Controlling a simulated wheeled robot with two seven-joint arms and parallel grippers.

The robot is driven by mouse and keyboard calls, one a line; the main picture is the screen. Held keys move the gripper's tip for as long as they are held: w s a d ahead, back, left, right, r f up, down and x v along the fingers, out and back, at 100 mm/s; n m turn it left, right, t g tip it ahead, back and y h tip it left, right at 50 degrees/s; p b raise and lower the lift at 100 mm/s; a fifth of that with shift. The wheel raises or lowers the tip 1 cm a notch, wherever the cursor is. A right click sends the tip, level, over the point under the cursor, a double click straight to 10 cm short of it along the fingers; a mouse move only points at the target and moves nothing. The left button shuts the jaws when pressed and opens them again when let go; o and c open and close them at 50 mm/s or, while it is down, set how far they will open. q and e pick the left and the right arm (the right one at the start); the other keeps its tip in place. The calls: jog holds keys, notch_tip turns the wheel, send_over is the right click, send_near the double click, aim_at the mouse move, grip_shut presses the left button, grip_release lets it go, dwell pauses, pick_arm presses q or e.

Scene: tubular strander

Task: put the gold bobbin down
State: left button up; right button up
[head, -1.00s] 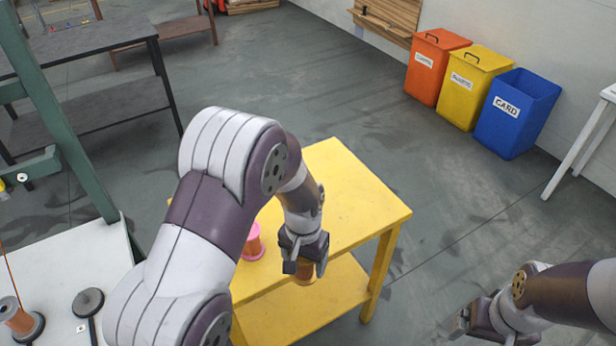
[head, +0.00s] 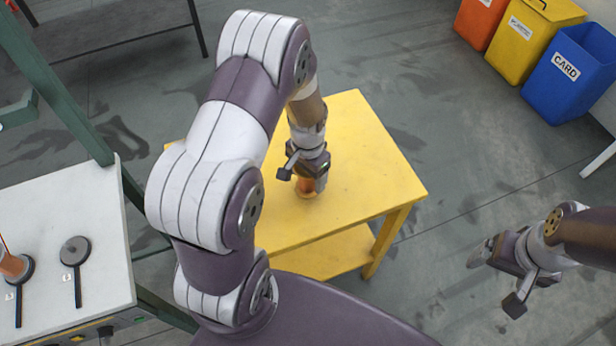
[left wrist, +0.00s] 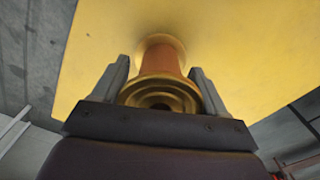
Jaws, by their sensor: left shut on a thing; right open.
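The gold bobbin (left wrist: 161,75), with gold flanges and a copper-coloured winding, is between the fingers of my left gripper (left wrist: 165,85) in the left wrist view. My left gripper is shut on it. In the head view the bobbin (head: 306,187) shows below my left gripper (head: 308,175), over the yellow table (head: 365,165). Its lower flange is at or very close to the tabletop; I cannot tell whether it touches. My right gripper (head: 493,275) is open and empty, off to the right above the floor. The pink bobbin seen earlier is hidden behind my left arm.
A white machine top (head: 105,215) at the left carries a copper-coloured bobbin (head: 14,266) and a dark disc (head: 75,251). A green frame post (head: 60,85) rises beside it. Orange, yellow and blue (head: 572,75) bins stand at the back right. The table's right part is clear.

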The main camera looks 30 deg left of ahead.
pick_arm(q)
jog(key=shift+s+d+f, duration=0.1)
jog(key=shift+s+f, duration=0.1)
jog(key=shift+f, duration=0.85)
jog(key=shift+w+f, duration=0.1)
jog(key=shift+w, duration=0.1)
jog(key=shift+f, duration=0.2)
jog(key=o, duration=1.2)
jog(key=shift+s+r, duration=0.1)
notch_tip(320, 180, up, 12)
jog(key=s+d+r+n, duration=0.1)
jog(key=s, duration=0.2)
jog(key=s+d+r+n+t, duration=0.1)
jog(key=s+d, duration=0.1)
jog(key=s, duration=0.1)
jog(key=s+d+r+n, duration=0.1)
jog(key=s+d, duration=0.1)
jog(key=s, duration=0.1)
jog(key=shift+d+r, duration=0.1)
jog(key=shift+r, duration=0.25)
